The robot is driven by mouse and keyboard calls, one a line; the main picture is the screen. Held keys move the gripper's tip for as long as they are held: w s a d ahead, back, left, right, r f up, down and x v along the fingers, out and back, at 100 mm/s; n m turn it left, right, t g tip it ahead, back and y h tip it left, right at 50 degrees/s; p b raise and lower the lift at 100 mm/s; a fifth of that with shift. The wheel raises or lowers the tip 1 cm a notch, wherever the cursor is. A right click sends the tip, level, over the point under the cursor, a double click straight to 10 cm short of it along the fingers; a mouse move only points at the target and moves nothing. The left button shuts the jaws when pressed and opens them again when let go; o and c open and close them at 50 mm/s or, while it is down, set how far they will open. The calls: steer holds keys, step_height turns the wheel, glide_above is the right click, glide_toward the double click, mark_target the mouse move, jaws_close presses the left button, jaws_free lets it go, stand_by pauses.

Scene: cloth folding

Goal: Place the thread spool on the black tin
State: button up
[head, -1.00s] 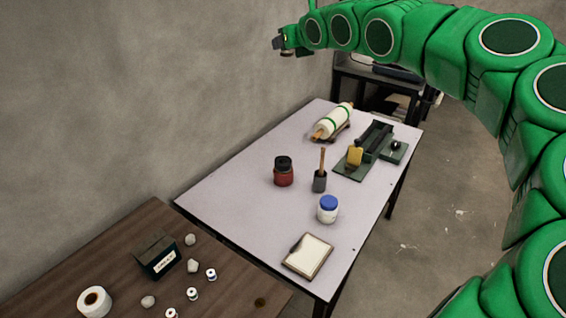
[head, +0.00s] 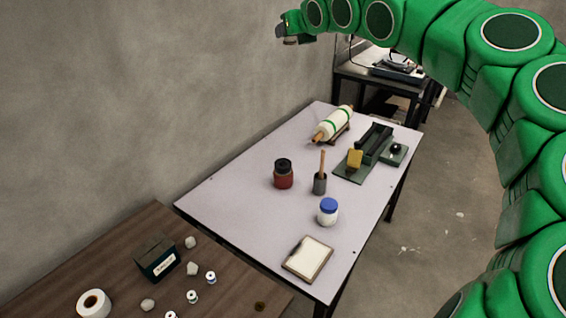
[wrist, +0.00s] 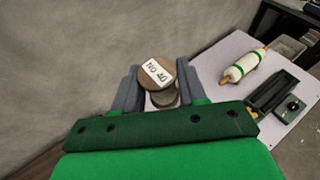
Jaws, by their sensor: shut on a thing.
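My gripper (head: 285,30) is high in front of the grey wall, beyond the white table, in the head view. In the wrist view my gripper (wrist: 160,82) is shut on the thread spool (wrist: 158,72), a round piece with a brown end and a white "No 40" label. The spool hangs clear of the tables; its lower part is partly hidden by the gripper. I take this as the black tin.
Several small spools (head: 193,296) and pale lumps (head: 191,268) lie near the tin, with a white roll (head: 93,303). The white table (head: 235,205) holds a red jar (head: 283,175), a blue-lidded jar (head: 328,211), a clipboard (head: 308,258) and a rolling pin (head: 333,124).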

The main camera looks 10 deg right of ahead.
steer(key=shift+w+d+f+m+h, duration=0.4)
steer(key=shift+w+d+f, duration=0.1)
steer(key=shift+d, duration=0.25)
steer(key=w+d+f+m+h, duration=0.3)
steer(key=w+d+m+h, duration=0.1)
steer(key=d+m+h, duration=0.4)
steer(key=s+a+r+m+g+h, duration=0.3)
steer(key=a+r+m+g+h, duration=0.1)
steer(key=a+m+g+h, duration=0.4)
steer(key=shift+s+a+r+m+g, duration=0.15)
steer(key=shift+a+r+m+g, duration=0.2)
steer(key=shift+m+g, duration=0.65)
steer(key=shift+s+a, duration=0.1)
steer(key=shift+a, duration=0.05)
